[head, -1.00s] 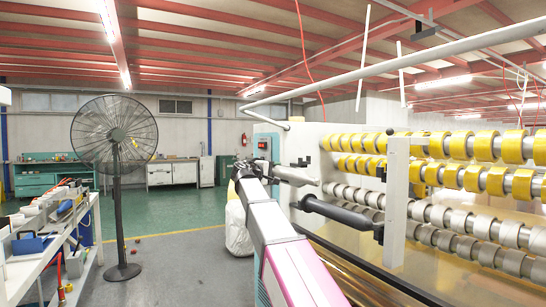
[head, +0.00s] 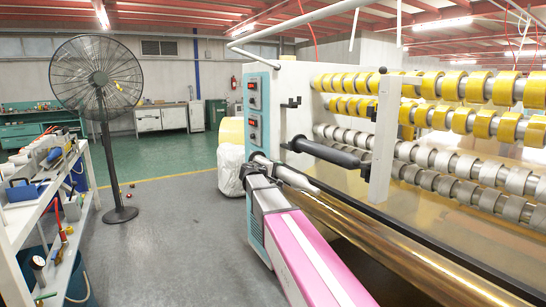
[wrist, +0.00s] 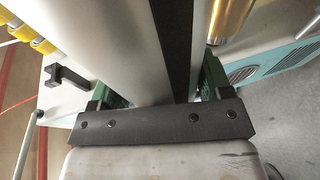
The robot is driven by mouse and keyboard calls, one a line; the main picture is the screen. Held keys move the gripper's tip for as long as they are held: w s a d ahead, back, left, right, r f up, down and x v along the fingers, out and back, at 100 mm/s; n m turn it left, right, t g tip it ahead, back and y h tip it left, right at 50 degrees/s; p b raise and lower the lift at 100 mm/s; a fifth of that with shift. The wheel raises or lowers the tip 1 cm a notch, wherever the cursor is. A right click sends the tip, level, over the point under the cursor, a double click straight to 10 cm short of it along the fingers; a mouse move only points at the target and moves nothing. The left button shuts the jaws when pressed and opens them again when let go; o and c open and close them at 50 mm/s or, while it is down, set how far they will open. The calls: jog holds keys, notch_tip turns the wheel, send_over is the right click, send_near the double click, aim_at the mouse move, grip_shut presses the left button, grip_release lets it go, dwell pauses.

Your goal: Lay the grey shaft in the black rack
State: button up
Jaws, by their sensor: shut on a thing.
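The grey shaft (head: 301,181) sticks out to the right from my gripper (head: 262,164) in the head view, beside the machine's end panel. In the wrist view my gripper (wrist: 152,92) is shut on the shaft, seen as a broad pale bar (wrist: 118,45). The black rack (head: 291,102) shows as black brackets on the white panel and on the grey upright post. The upper pair looks empty; a dark roller (head: 330,152) lies in the lower pair. The shaft is lower than the brackets and apart from them. One bracket (wrist: 66,76) also shows in the wrist view.
Rows of yellow tape rolls (head: 440,86) and grey rollers (head: 455,165) fill the machine at right. A gold film roll (head: 350,235) runs low along its front. A fan (head: 100,80) and white shelf (head: 40,200) stand at left.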

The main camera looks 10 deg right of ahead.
jog(key=s+d+f, duration=0.2)
jog(key=f, duration=1)
jog(key=s+d+f, duration=0.2)
jog(key=f, duration=1.1)
jog(key=s+d+f+g+y, duration=0.1)
jog(key=s+d+f, duration=0.1)
jog(key=f, duration=1.1)
jog(key=shift+s+d+m, duration=0.15)
jog(key=shift+d+m, duration=0.15)
jog(key=shift+d, duration=0.2)
jog(key=shift+f, duration=1.3)
jog(key=o, duration=1.3)
jog(key=shift+o, duration=0.2)
jog(key=shift+f, duration=0.15)
jog(key=v, duration=1.1)
